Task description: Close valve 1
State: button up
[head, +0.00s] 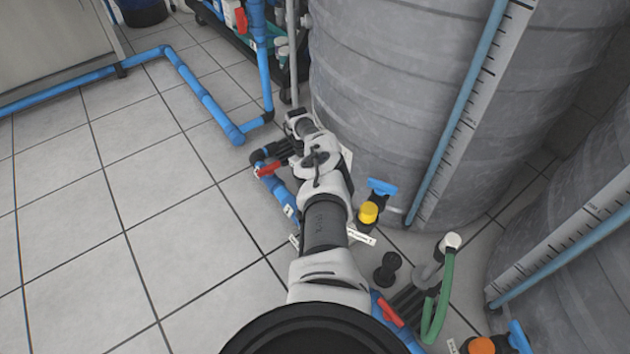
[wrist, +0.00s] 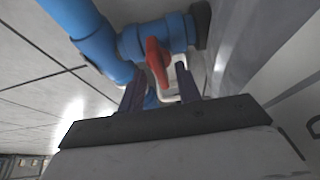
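A red valve handle (wrist: 157,60) sits on a blue pipe valve (wrist: 158,38) in the wrist view. My gripper (wrist: 160,76) is open, with one dark finger on each side of the handle's lower end. I cannot tell whether either finger touches it. In the head view, a red handle (head: 268,168) shows on the blue pipe near the floor, next to the dark end of my gripper (head: 274,153).
A large grey tank (head: 390,110) stands close to the right of my arm. A second red handle (head: 390,312) is near my arm's base. A yellow-capped fitting (head: 368,212) and a green hose (head: 437,300) stand at right.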

jog(key=b+v, duration=0.2)
jog(key=v, duration=1.2)
jog(key=shift+s, duration=0.1)
